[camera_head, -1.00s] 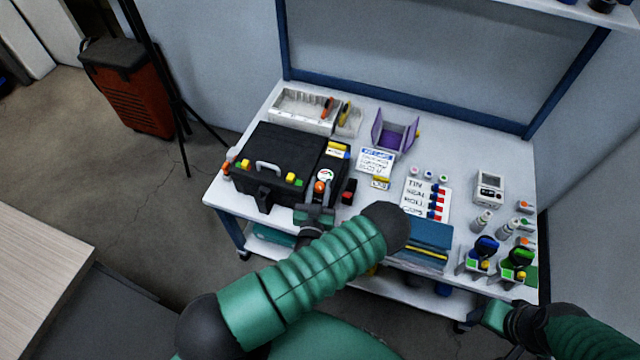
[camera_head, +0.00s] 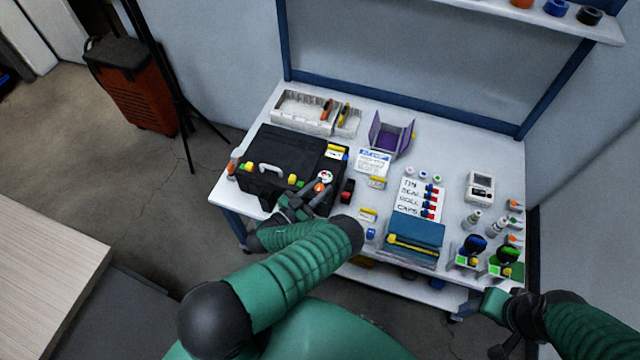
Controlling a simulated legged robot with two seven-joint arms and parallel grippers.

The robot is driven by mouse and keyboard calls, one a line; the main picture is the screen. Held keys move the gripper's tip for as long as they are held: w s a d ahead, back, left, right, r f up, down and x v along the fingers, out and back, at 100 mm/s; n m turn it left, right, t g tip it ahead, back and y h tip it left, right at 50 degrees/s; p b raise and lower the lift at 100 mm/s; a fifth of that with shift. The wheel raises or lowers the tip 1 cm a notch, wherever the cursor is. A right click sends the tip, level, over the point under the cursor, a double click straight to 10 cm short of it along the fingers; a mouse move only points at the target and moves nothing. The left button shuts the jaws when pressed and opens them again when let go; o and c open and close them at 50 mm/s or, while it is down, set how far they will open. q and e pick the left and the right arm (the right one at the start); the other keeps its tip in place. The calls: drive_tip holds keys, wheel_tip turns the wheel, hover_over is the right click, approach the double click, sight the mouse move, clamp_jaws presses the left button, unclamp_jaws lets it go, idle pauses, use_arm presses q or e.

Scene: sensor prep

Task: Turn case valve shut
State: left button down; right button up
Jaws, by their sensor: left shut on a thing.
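A red block (camera_head: 347,190) is close to the right of the valve. A label sheet (camera_head: 417,198), teal folders (camera_head: 415,240) and a purple holder (camera_head: 391,134) occupy the middle bench. A white tray (camera_head: 303,112) is behind the case. A tripod and red box stand left.

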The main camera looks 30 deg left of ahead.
idle(0.4)
use_arm(q)
drive_tip(key=c, duration=1.1)
unclamp_jaws()
